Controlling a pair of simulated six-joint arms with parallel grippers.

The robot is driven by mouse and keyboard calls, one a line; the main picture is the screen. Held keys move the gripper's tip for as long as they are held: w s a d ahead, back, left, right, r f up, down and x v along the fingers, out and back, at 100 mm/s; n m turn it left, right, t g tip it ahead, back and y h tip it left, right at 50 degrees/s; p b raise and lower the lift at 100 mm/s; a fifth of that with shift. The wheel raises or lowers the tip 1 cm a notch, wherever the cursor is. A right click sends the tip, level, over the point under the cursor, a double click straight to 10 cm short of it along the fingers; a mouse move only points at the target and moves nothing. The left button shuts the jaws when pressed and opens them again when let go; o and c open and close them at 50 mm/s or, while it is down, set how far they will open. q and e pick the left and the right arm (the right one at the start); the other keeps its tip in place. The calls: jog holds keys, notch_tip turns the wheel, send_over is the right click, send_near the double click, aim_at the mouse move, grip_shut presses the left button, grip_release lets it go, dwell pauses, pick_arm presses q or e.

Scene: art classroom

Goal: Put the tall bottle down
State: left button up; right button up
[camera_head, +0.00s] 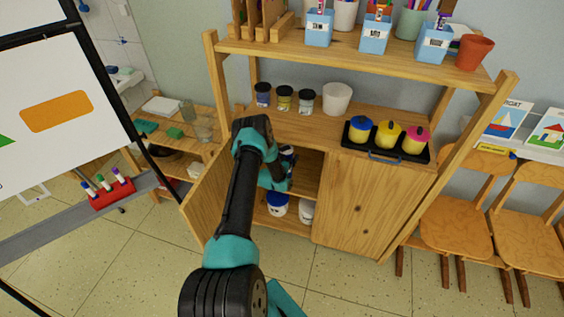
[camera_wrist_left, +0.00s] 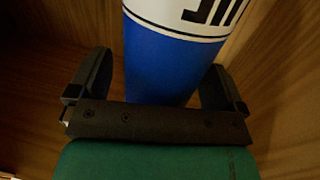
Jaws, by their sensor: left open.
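The tall bottle (camera_wrist_left: 165,62) is blue with a white label and black lettering. In the left wrist view it stands between the two fingers of my left gripper (camera_wrist_left: 158,80), which are spread open on either side. Its top is out of that frame. In the head view my left gripper (camera_head: 282,172) reaches into the open left side of the wooden cabinet (camera_head: 366,200), at the upper shelf. The arm and gripper hide most of the bottle there. My right gripper is not in view.
The open cabinet door (camera_head: 208,198) stands left of my arm. A blue-lidded white tub (camera_head: 277,205) sits on the lower shelf. Above, several jars, a white cup (camera_head: 337,98) and a black tray (camera_head: 386,152) with lidded pots stand on the cabinet top.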

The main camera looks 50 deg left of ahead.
pick_arm(q)
jog(key=v, duration=1.2)
jog(key=shift+w, duration=0.1)
jog(key=w+d+m+g+h, duration=0.15)
jog(key=d+g+h, duration=0.55)
jog(key=d, duration=1.8)
jog(key=s+d+r+g+h, duration=0.1)
jog(key=s+d+r+g, duration=0.1)
jog(key=s+d+g, duration=0.2)
jog(key=s+d+r+g+h, duration=0.2)
jog(key=s+d+r+g, duration=0.1)
jog(key=s+d, duration=0.8)
jog(key=shift+s+d+r+m+g, duration=0.2)
jog(key=shift+d+m+g, duration=0.25)
jog(key=shift+d+g, duration=0.45)
